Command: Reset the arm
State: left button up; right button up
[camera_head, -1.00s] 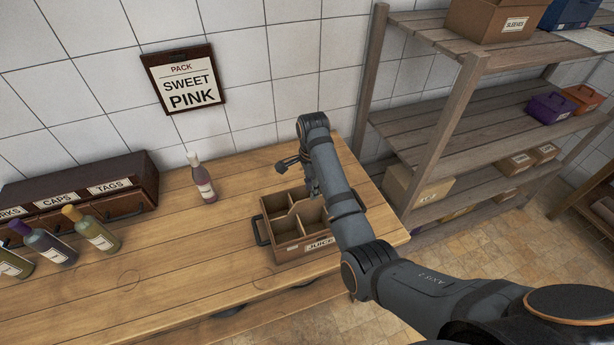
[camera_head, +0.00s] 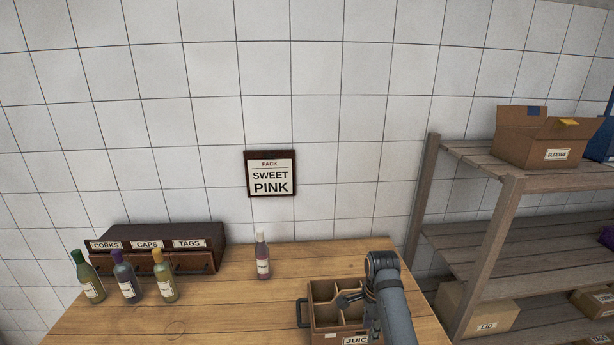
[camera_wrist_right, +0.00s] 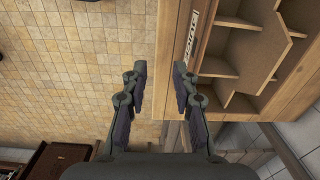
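My right arm comes in from the lower right in the head view, and its gripper (camera_head: 347,299) shows small over the wooden divided crate (camera_head: 325,335) labelled JUICE. In the right wrist view the gripper (camera_wrist_right: 160,76) is open, with nothing between its fingers. The crate's empty compartments (camera_wrist_right: 245,55) lie to the right of the fingers there, and tiled floor lies to the left. My left gripper is in neither view.
A pink bottle (camera_head: 262,256) stands on the table (camera_head: 225,305) left of the crate. Three bottles (camera_head: 125,280) stand before a drawer box (camera_head: 160,245). A wall sign (camera_head: 271,174) reads PACK SWEET PINK. A shelf rack (camera_head: 500,215) with boxes stands at the right.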

jog(key=s+d+f+n, duration=0.4)
jog(key=s+f, duration=0.1)
jog(key=s, duration=0.1)
jog(key=s+d+r+n+t, duration=0.1)
jog(key=s+d+n+t, duration=0.1)
jog(key=s+n, duration=0.6)
jog(key=s+d+r+n+t, duration=0.1)
jog(key=s+r+n+t, duration=0.1)
jog(key=s+n, duration=0.6)
jog(key=s+d+f+m+g+b, duration=0.1)
jog(key=s+f+b, duration=0.15)
jog(key=f, duration=0.95)
jog(key=s+d+f+m+h+b, duration=0.1)
jog(key=f+b, duration=0.2)
jog(key=f, duration=1)
jog(key=s+d+f+m+g+b, duration=0.1)
jog(key=s+f+b, duration=0.15)
jog(key=f, duration=0.95)
pick_arm(q)
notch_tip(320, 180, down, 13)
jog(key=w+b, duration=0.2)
jog(key=b, duration=0.3)
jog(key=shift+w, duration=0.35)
pick_arm(e)
jog(key=s+d+f+g, duration=0.1)
jog(key=s+f, duration=1.6)
jog(key=f, duration=0.2)
